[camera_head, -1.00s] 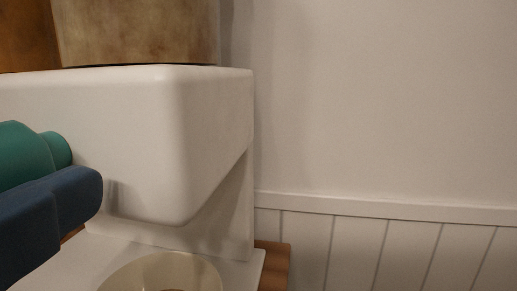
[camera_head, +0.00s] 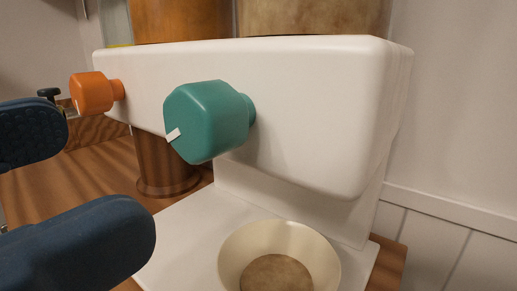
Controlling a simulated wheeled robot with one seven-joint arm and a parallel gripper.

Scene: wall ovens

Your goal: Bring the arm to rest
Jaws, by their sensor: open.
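My gripper (camera_head: 90,180) shows at the left edge of the head view, its two dark blue padded fingers spread apart with nothing between them. The fingers are in front of and to the left of a white dispenser machine (camera_head: 310,110). The lower finger's tip is below the teal knob (camera_head: 205,120), and a gap shows between them. The upper finger's tip is close to the orange knob (camera_head: 92,92) in the picture; I cannot tell the depth between them. The rest of my arm is out of view.
A cream bowl (camera_head: 325,270) with brown contents stands on the machine's white base (camera_head: 185,235). Brown containers (camera_head: 310,18) sit on top. A wooden cylinder (camera_head: 165,165) stands behind on the wooden counter (camera_head: 60,185). A bare wall (camera_head: 455,100) is at right.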

